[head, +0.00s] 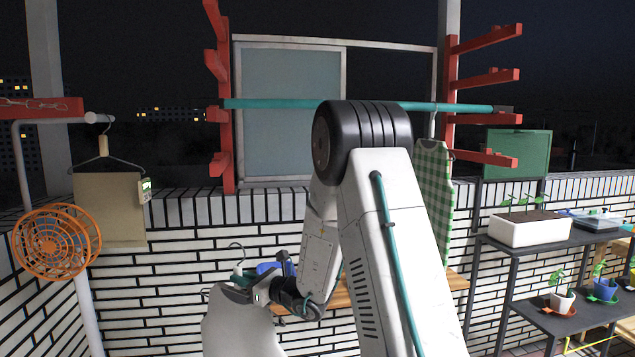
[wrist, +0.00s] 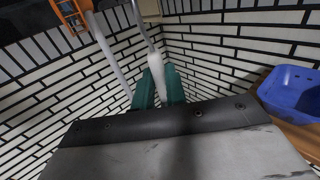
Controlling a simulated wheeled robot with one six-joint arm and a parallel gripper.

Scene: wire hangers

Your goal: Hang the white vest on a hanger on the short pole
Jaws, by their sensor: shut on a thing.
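My gripper (head: 243,280) is low in the middle of the head view, shut on the neck of a hanger. The hanger's hook (head: 237,247) stands up above the jaws. The white vest (head: 238,328) hangs below my gripper, its lower part cut off by the frame edge. In the wrist view, my gripper's teal fingers (wrist: 160,92) close on the pale hanger neck (wrist: 158,72), and the hook rises away from them. The short pole (head: 98,118) is at the upper left in the head view, apart from the held hanger.
A hanger (head: 103,152) with a beige cloth (head: 108,210) hangs at the short pole. A teal pole (head: 270,104) spans red brackets, with a green checked cloth (head: 433,190) hanging. A blue basket (wrist: 290,92) sits on a wooden shelf.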

